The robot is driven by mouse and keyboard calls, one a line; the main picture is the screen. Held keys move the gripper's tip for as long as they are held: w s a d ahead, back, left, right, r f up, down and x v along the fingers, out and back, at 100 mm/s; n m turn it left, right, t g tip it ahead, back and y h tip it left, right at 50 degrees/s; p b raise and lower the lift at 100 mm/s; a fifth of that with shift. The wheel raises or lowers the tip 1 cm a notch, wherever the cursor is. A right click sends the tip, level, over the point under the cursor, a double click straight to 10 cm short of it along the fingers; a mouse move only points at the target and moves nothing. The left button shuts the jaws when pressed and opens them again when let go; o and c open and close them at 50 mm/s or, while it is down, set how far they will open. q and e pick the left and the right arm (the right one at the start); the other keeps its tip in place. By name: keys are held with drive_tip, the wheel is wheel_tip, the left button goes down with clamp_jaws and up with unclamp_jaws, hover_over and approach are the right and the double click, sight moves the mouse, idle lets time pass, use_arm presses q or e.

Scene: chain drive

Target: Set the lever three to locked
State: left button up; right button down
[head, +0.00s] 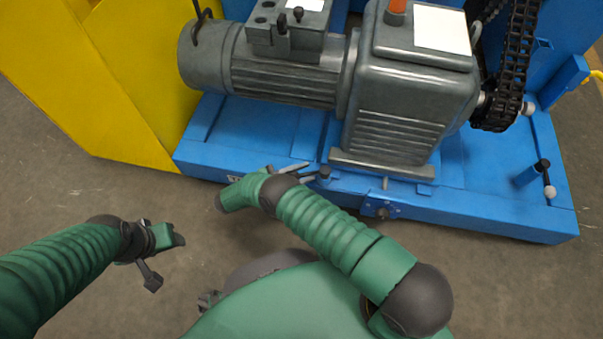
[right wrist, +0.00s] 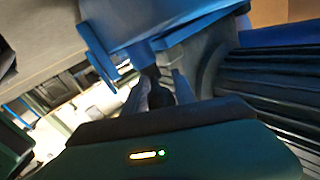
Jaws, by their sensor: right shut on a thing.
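My right gripper (head: 308,173) is at the front edge of the blue base, below the grey motor. Its two pale fingers are closed around a small dark lever handle (head: 325,173). In the right wrist view the dark lever (right wrist: 152,78) stands between the fingers, below a blue bracket (right wrist: 120,38). No number or lock marking on the lever is readable, so I cannot tell its setting. My left gripper (head: 158,258) hangs over the bare floor at the left, away from the machine. Its finger opening is unclear.
The grey motor (head: 285,72) and gearbox (head: 410,100) stand on the blue base (head: 490,205). A black chain (head: 517,45) runs at the right. Another lever with a pale ball (head: 549,190) is at the right end. A yellow panel (head: 110,90) is at left. The floor in front is clear.

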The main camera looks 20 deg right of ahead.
drive_tip(key=shift+w, duration=0.3)
drive_tip(key=c, duration=1.1)
unclamp_jaws()
drive_tip(key=shift+o, duration=0.3)
drive_tip(key=shift+s, duration=0.1)
